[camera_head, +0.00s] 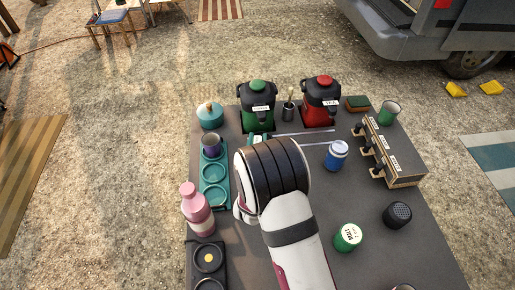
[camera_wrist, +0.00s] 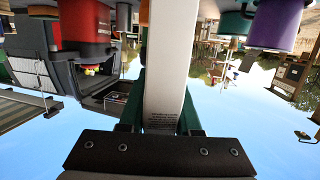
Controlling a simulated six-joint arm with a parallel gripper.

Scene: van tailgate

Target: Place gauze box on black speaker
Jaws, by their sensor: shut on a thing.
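My gripper (camera_wrist: 163,108) is shut on a long white box with small print, which I take to be the gauze box (camera_wrist: 170,62). The box fills the middle of the wrist view and points away from the gripper. In the head view my wrist hides most of the gripper; a small white and teal bit of what seems to be the box (camera_head: 258,138) shows just beyond it. The black speaker (camera_head: 397,214), a short dark cylinder, stands on the right of the dark table, well apart from my gripper. Its top looks bare.
A box with taps (camera_head: 394,160) is behind the speaker. Green (camera_head: 257,105) and red (camera_head: 320,103) dispensers stand at the back. A pink bottle (camera_head: 196,210) is left.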

